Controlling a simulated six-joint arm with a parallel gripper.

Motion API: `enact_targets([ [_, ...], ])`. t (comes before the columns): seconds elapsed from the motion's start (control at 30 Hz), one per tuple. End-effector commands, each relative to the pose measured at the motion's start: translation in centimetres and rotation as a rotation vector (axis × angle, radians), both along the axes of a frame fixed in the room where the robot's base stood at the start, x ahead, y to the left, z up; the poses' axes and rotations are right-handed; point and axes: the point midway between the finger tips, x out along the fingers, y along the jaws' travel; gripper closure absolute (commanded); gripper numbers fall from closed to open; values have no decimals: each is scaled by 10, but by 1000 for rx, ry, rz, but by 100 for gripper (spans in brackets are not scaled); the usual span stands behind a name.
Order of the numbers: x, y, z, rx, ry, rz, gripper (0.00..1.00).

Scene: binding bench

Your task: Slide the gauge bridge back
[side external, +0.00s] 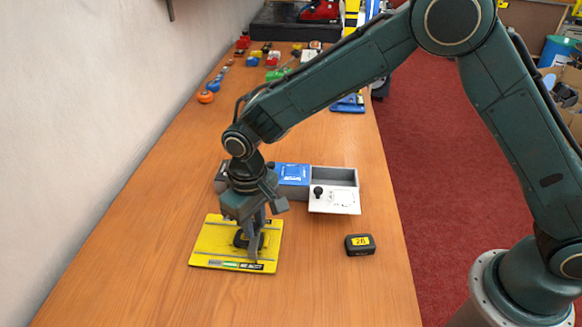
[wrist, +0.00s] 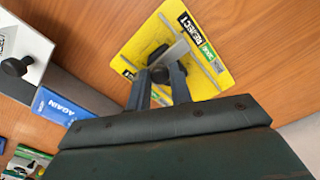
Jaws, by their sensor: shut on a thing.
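A yellow plate (side external: 212,247) lies flat on the bench, and my gripper (side external: 252,250) is down over it. In the wrist view the plate (wrist: 205,25) carries a "REJECT" label, a green patch and thin grey bars.
Behind the plate stands a grey box with an open compartment (side external: 335,176), a blue lid (side external: 291,174) and a white, black-knobbed panel (side external: 340,201). A black block marked 26 (side external: 359,245) lies to the right. Several small coloured items are farther back. The front bench is clear.

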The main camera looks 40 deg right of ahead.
Motion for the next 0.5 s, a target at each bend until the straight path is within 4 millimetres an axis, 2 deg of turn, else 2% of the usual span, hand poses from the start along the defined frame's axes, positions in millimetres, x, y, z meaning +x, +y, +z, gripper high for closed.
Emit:
enact_targets([
  [0.5, 10, 9, 0, 0, -1, -1, 90],
])
